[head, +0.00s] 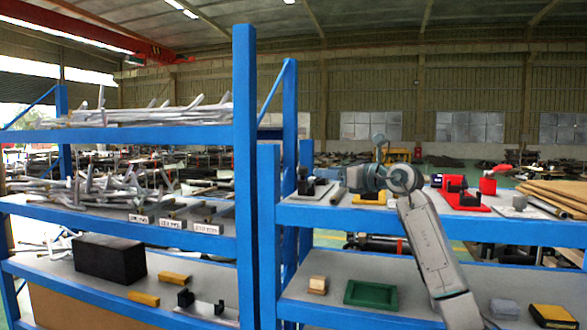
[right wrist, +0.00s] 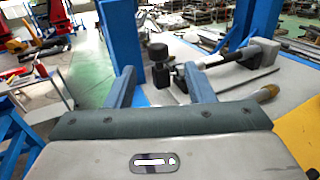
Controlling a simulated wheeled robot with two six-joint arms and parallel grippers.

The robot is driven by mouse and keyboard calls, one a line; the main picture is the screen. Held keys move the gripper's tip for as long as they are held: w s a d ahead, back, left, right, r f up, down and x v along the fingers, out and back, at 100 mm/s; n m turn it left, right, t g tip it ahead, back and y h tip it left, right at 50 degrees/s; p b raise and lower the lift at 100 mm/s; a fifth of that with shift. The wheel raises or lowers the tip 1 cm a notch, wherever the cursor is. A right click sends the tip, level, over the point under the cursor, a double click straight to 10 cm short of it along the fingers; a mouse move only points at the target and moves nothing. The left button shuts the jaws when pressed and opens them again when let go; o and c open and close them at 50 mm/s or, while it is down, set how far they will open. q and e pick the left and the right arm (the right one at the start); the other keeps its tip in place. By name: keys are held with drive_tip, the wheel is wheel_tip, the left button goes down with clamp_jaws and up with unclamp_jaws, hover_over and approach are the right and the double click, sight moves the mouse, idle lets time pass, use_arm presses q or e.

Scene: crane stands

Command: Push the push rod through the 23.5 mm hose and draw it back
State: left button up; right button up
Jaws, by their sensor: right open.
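My right gripper (head: 342,177) is over the upper board of the right rack in the head view, its arm rising from the lower right. In the right wrist view its two fingers (right wrist: 160,82) are spread, with nothing held between them. Beyond them stand black clamp blocks (right wrist: 160,72) on a plate. A dark tube (right wrist: 232,58), perhaps the hose, runs toward a grey block (right wrist: 262,51). A thin rod (right wrist: 245,81) lies beside it, and a tan handle end (right wrist: 267,93) shows nearby; I cannot tell which is the push rod. My left gripper is not in view.
A blue post (head: 246,170) stands left of the right rack. A red fixture (head: 460,194) and brown sheets (head: 560,195) occupy the board's right side. Below are a green tray (head: 371,295) and a yellow block (head: 552,315). Labels (head: 171,224) mark the left rack.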

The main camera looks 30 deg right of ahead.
sight(307, 168)
drive_tip(key=p+x, duration=0.1)
drive_tip(key=x, duration=0.1)
drive_tip(key=r+p+x, duration=0.1)
drive_tip(key=x, duration=0.1)
drive_tip(key=shift+s+a, duration=0.1)
drive_tip(key=shift+a, duration=0.05)
drive_tip(key=x, duration=0.1)
drive_tip(key=p+x, duration=0.1)
drive_tip(key=x, duration=0.1)
drive_tip(key=shift+w+a+f, duration=0.1)
drive_tip(key=shift+w+f, duration=0.25)
drive_tip(key=shift+w+a+p, duration=0.15)
drive_tip(key=shift+w+p, duration=0.4)
drive_tip(key=shift+w, duration=0.1)
drive_tip(key=shift+w+f, duration=0.15)
drive_tip(key=c, duration=1)
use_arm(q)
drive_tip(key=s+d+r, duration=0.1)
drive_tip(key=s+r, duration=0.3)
use_arm(e)
clamp_jaws()
